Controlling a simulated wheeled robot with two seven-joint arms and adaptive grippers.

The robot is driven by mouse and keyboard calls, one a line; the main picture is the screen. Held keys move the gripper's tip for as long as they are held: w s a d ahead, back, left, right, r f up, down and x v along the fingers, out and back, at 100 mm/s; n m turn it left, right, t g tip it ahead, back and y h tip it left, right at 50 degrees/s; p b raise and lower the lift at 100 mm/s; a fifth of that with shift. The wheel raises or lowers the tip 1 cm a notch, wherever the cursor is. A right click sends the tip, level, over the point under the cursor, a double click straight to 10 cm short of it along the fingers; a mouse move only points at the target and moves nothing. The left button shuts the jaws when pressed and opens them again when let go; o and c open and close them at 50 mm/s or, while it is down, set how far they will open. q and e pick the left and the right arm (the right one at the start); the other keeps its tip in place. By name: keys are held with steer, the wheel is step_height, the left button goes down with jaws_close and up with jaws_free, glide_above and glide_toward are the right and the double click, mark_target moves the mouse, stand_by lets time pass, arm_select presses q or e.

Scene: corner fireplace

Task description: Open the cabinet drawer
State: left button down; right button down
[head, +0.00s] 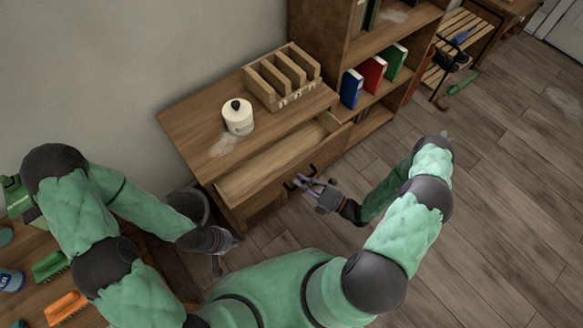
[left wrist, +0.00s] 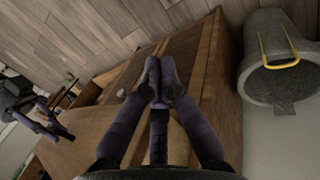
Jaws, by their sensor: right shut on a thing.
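The wooden cabinet (head: 180,118) stands against the wall. Its drawer (head: 267,172) is pulled partly out and its inside shows empty. The dark drawer handle (head: 289,186) is on the drawer's front face. My right gripper (head: 310,183) is at the front and shut on this handle, partly covering it. My left gripper (head: 228,247) hangs in front of the cabinet's left end, apart from the handle and holding nothing visible. In the left wrist view its fingers (left wrist: 158,75) converge in front of the wooden cabinet (left wrist: 102,130), but their gap is unclear.
On the cabinet top are a white lidded jar (head: 238,117) and a wooden slotted rack (head: 283,77). A bookshelf (head: 330,38) with several books stands at right. A grey bucket (left wrist: 280,65) is beside the cabinet. Brushes (head: 66,307) lie on a table at left.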

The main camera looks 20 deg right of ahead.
steer(key=shift+s+d, duration=0.3)
steer(key=shift+s, duration=0.5)
steer(key=shift+s+d, duration=0.3)
steer(key=shift+s, duration=0.45)
steer(key=shift+s+d, duration=0.3)
steer(key=shift+s, duration=0.5)
steer(key=c, duration=1.1)
jaws_free()
steer(key=shift+c, duration=0.2)
steer(key=shift+d, duration=0.1)
steer(key=v, duration=1.2)
steer(key=shift+f, duration=0.1)
